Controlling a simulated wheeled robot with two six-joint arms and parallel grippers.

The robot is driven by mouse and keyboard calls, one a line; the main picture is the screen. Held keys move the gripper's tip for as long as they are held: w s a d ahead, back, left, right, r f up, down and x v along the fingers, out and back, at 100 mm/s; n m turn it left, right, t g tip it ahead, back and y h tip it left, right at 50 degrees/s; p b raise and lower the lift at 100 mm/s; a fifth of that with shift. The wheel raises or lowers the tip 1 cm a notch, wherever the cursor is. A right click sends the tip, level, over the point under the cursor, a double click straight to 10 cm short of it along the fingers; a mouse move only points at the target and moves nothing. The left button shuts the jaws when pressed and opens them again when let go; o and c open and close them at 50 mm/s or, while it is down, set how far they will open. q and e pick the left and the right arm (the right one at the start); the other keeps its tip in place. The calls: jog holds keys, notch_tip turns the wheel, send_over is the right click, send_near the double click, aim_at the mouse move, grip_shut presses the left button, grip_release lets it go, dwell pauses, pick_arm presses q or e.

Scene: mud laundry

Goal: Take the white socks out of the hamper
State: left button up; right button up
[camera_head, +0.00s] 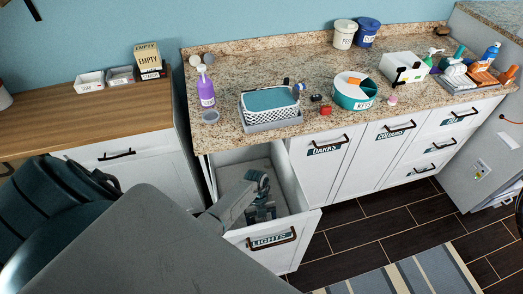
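The hamper is a white pull-out bin labelled LIGHTS (303,225), open below the granite counter at the centre of the head view. Its pale inside shows at the back, and the front part is hidden by my arm and the bin's front panel. My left arm comes in from the left, and my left gripper (262,211) points down inside the bin. The fingers are small and dark, so I cannot tell whether they are open or shut on anything. I cannot make out any white socks. My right gripper is not in view.
The granite counter (225,131) holds a woven basket (270,103), a purple bottle (206,90), a round teal organizer (354,91) and a white box (404,68). The DARKS (322,165) and COLOURS (388,150) fronts are shut. A striped rug (409,277) lies on the dark floor.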

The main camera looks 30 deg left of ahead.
aim_at(260, 228)
pick_arm(q)
notch_tip(260, 228, up, 18)
jog(key=b, duration=0.2)
jog(key=s+d+p, duration=0.1)
jog(key=s, duration=0.1)
jog(key=s+d+p, duration=0.1)
jog(key=s+d, duration=0.1)
jog(key=s, duration=0.1)
jog(key=s+d+p, duration=0.1)
jog(key=s+d, duration=0.1)
jog(key=s, duration=0.1)
jog(key=shift+s+p, duration=0.15)
jog(key=shift+p, duration=0.2)
jog(key=shift+s+d, duration=0.15)
jog(key=shift+s, duration=0.05)
jog(key=shift+w, duration=0.1)
